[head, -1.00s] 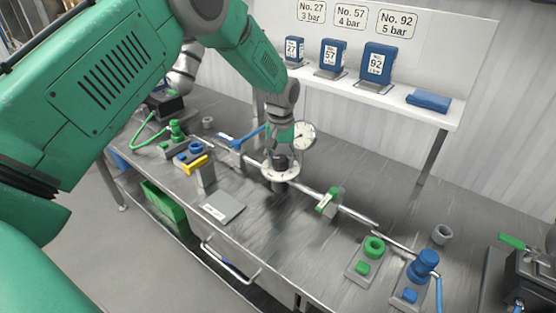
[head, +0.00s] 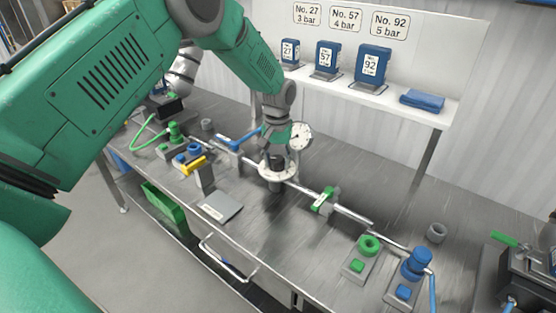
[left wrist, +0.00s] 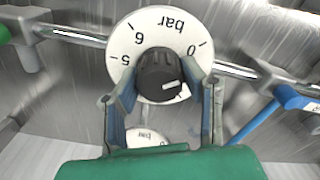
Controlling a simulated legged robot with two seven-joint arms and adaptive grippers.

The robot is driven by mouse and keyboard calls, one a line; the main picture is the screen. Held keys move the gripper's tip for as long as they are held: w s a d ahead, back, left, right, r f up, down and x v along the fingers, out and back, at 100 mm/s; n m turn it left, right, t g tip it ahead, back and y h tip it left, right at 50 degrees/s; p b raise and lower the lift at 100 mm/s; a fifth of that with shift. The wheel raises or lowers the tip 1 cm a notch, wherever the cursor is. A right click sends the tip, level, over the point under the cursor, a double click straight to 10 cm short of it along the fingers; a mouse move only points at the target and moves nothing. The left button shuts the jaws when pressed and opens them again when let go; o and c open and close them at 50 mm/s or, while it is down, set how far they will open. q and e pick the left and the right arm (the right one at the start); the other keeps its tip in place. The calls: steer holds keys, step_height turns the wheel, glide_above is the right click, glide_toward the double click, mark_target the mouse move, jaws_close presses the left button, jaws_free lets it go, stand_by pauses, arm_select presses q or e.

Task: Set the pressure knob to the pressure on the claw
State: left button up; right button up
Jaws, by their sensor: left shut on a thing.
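My left gripper (head: 277,165) is shut on the black pressure knob (left wrist: 158,75), with one finger on each side of it. The knob sits in the middle of a white dial plate (left wrist: 150,22), which also shows in the head view (head: 264,175). The dial reads upside down in the left wrist view, with 0, bar, 6 and 5 visible; my fingers hide other numbers. The knob's white mark points to the right and slightly down there. A round gauge (head: 299,136) stands just behind the dial. No claw can be clearly made out. My right gripper is out of view.
Signs pair No. 27 with 3 bar (head: 308,14), No. 57 with 4 bar (head: 345,19) and No. 92 with 5 bar (head: 389,24). Blue numbered packs (head: 372,66) stand on the shelf below. A pipe (head: 350,213) with a green-handled valve (head: 323,200) crosses the bench.

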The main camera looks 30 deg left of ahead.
arm_select(q)
steer(key=m, duration=0.2)
steer(key=shift+r+m+p, duration=0.1)
steer(key=shift+m+p, duration=0.2)
steer(key=m, duration=0.4)
steer(key=shift+p, duration=0.35)
steer(key=m, duration=0.7)
steer(key=shift+m, duration=0.4)
steer(key=m, duration=0.5)
steer(key=shift+w, duration=0.1)
steer(key=m, duration=0.5)
steer(key=shift+r+m+p, duration=0.15)
steer(key=shift+m+p, duration=0.15)
steer(key=o, duration=1.1)
steer(key=shift+o, duration=0.2)
